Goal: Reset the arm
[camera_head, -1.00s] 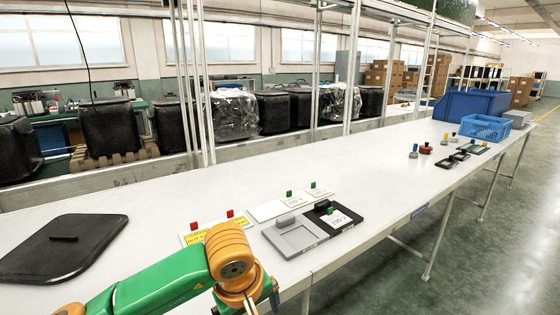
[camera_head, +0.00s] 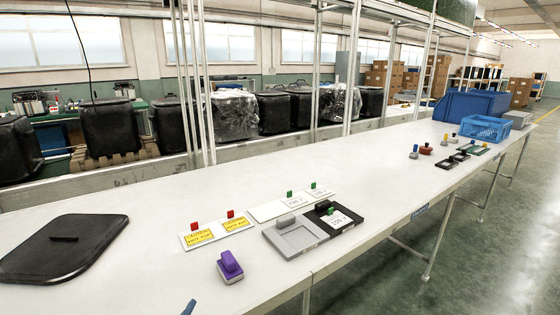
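My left arm is out of view except for a small blue-grey tip (camera_head: 188,307) at the bottom edge, which looks like part of my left gripper. Whether that gripper is open or shut does not show. My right gripper is not in view. A purple block with a raised handle (camera_head: 229,267) stands on the white table (camera_head: 130,202) near its front edge, to the right of the tip and apart from it.
A black lid-like panel (camera_head: 62,250) lies at the left. A plate with yellow labels (camera_head: 199,236), a white plate (camera_head: 268,211), a grey tray (camera_head: 294,240) and a black tray (camera_head: 346,225) lie mid-table. A blue basket (camera_head: 485,128) stands far right.

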